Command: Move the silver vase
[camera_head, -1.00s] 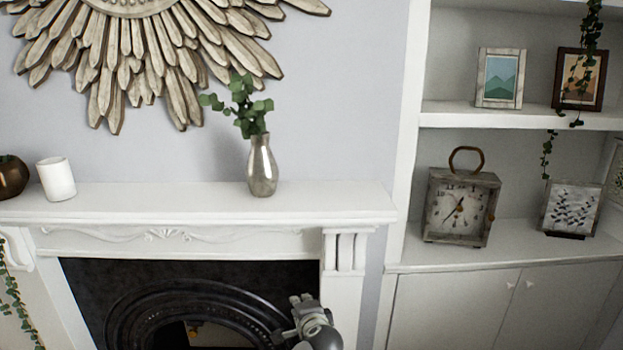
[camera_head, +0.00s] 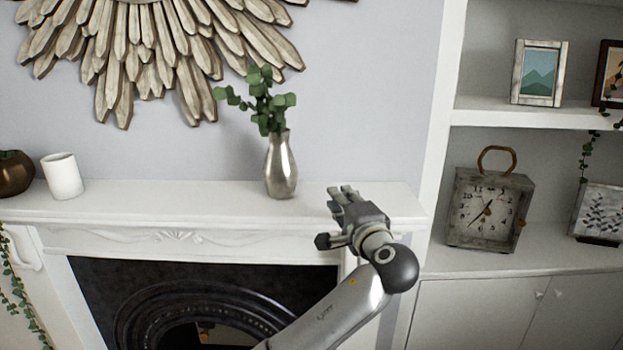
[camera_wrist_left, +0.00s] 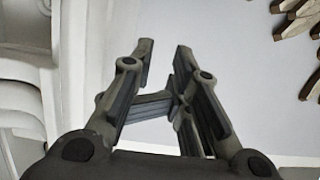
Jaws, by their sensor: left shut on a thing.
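The silver vase (camera_head: 280,168) stands upright on the white mantel shelf (camera_head: 220,198), toward its right end, with green leafy stems (camera_head: 264,103) in it. My left gripper (camera_head: 331,216) is at the right end of the mantel, to the right of the vase in the picture and apart from it. The left wrist view shows its fingers (camera_wrist_left: 166,48) spread, with a gap between the tips and no object visible between them. The vase does not show in the left wrist view. My right gripper is not in view.
A white cup (camera_head: 62,177) and a bronze pot (camera_head: 14,174) stand at the mantel's left end. A clock (camera_head: 488,209) and picture frames (camera_head: 539,72) stand on shelves at the right. A sunburst ornament (camera_head: 160,50) hangs above. The mantel between cup and vase is clear.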

